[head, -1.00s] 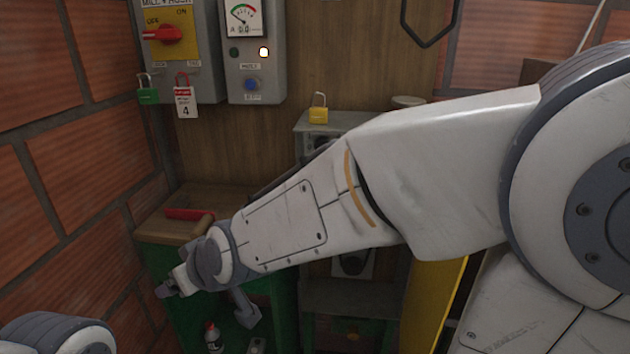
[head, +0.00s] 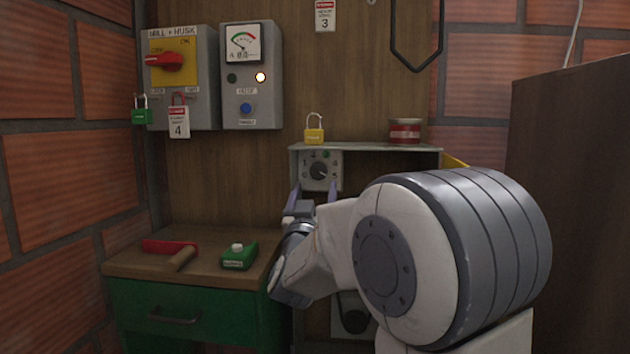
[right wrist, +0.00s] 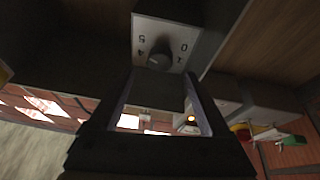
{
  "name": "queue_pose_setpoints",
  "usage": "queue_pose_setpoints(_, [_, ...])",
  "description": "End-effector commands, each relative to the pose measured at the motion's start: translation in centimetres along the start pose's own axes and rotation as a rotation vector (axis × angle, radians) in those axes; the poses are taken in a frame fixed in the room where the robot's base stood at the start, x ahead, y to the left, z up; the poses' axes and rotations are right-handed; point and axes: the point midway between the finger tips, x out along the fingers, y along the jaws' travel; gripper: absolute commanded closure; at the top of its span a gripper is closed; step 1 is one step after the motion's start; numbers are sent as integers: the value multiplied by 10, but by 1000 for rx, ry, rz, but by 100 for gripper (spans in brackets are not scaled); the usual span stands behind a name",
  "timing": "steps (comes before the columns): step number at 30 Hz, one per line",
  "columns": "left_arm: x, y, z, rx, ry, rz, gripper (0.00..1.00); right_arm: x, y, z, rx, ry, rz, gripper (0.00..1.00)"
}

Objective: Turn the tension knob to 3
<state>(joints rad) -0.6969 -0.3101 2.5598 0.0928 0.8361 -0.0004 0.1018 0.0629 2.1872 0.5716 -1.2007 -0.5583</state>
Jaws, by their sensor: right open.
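The tension knob (head: 318,171) is a dark round knob on a light grey dial plate with printed numbers, inside a grey housing on the back wall. It also shows in the right wrist view (right wrist: 159,58), where the plate is upside down and the digits 0, 1, 4 and 5 are readable. I cannot tell which number the knob points to. My right gripper (head: 314,192) is open, its two fingers pointing up just below and in front of the knob. In the right wrist view the knob appears beyond the gap between the fingers, not held. My left gripper is out of view.
A yellow padlock (head: 314,134) and a red-banded tin (head: 405,131) stand on the housing. A green cabinet (head: 180,318) at left bears a red-headed tool (head: 168,247) and a small green box (head: 239,256). Switch boxes hang above. My right arm covers the lower middle.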

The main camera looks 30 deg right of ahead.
Motion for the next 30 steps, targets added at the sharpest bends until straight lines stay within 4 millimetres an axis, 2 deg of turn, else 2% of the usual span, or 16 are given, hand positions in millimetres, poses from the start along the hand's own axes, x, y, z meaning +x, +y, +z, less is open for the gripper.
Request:
queue_pose_setpoints(3, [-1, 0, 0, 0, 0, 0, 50, 24, 1, 1, -1, -1, 2, 19])
queue_pose_setpoints(9, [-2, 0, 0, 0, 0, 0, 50, 50, 0, 0, 0, 0, -1, 19])
queue_pose_setpoints(14, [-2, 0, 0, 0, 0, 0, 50, 58, 0, 0, 0, -1, -2, 19])
queue_pose_setpoints(21, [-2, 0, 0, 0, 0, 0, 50, 58, -1, 0, 0, -1, -2, 19])
queue_pose_setpoints(23, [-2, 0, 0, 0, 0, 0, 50, 58, -1, 0, 0, -1, -3, 38])
queue_pose_setpoints(27, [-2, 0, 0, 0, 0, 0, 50, 58, -1, 0, 0, -1, -3, 91])
queue_pose_setpoints(28, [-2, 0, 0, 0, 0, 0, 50, 58, -1, 0, 0, -1, -3, 100])
queue_pose_setpoints(30, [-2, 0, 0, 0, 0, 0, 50, 58, -1, 0, 0, -1, -3, 100])
